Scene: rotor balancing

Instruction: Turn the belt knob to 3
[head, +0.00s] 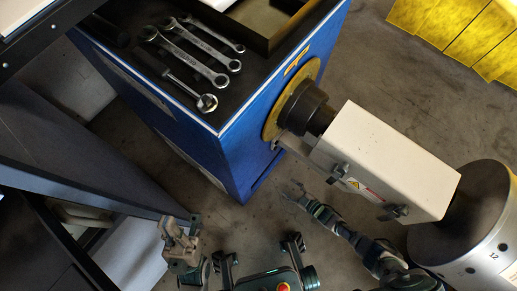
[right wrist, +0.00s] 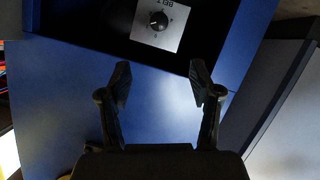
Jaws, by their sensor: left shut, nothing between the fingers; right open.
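In the right wrist view, the belt knob (right wrist: 159,20) is a small round black knob on a light grey plate (right wrist: 143,36), set in a dark recess of a blue cabinet. The plate's lettering appears upside down, and the marks around the knob are too small to read. My right gripper (right wrist: 160,80) is open and empty, its two fingers either side of the view below the plate, apart from the knob. My left gripper (head: 178,240) is shut and empty at the lower left of the head view.
The blue cabinet (head: 232,150) carries several wrenches (head: 190,55) and a black tray on top. A white box-shaped arm (head: 385,160) juts from its yellow flange towards a grey drum (head: 475,240). Yellow barriers (head: 460,30) stand at top right.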

